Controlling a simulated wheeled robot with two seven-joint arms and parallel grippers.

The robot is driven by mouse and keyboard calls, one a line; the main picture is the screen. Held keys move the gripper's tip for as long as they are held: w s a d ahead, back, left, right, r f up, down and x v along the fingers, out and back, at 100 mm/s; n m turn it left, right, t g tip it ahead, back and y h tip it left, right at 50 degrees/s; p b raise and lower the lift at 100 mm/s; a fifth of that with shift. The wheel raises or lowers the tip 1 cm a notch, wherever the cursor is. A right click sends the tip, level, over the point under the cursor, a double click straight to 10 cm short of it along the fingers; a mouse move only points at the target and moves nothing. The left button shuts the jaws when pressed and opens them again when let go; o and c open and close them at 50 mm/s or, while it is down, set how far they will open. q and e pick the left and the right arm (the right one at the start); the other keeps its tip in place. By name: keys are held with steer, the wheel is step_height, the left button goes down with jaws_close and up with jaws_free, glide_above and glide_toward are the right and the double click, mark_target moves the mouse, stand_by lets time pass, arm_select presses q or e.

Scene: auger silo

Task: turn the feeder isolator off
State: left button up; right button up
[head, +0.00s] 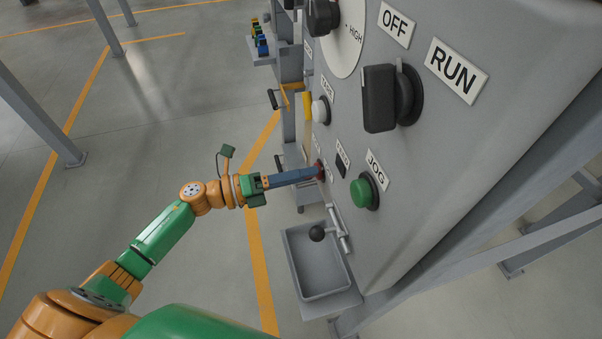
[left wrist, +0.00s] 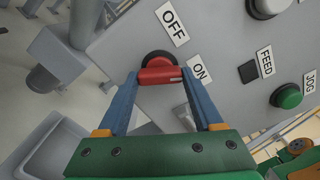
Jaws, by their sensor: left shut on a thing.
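The feeder isolator (left wrist: 160,72) is a red handle on a dark round base, on the grey panel. Its red handle lies across between my left fingertips, with one end towards the ON label (left wrist: 199,71). The OFF label (left wrist: 171,22) is above it in the left wrist view. In the head view the isolator (head: 320,171) is a small red spot at the panel's lower left, mostly hidden by my fingers. My left gripper (left wrist: 160,80) is shut on the red handle, one blue finger at each end; it reaches the panel in the head view (head: 316,173). My right gripper is not in view.
The green JOG button (head: 361,192), a black FEED window (left wrist: 249,71) and a white button (head: 320,110) are nearby. A large black selector (head: 380,97) with OFF and RUN labels is higher up. A grey tray (head: 324,292) stands below.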

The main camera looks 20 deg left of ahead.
arm_select(q)
steer(key=shift+r, duration=0.1)
steer(key=n+p, duration=0.3)
steer(key=n, duration=0.8)
steer(key=shift+n, duration=0.5)
steer(key=o, duration=1.4)
steer(key=shift+c, duration=0.2)
steer(key=b+v, duration=0.2)
steer(key=v, duration=0.5)
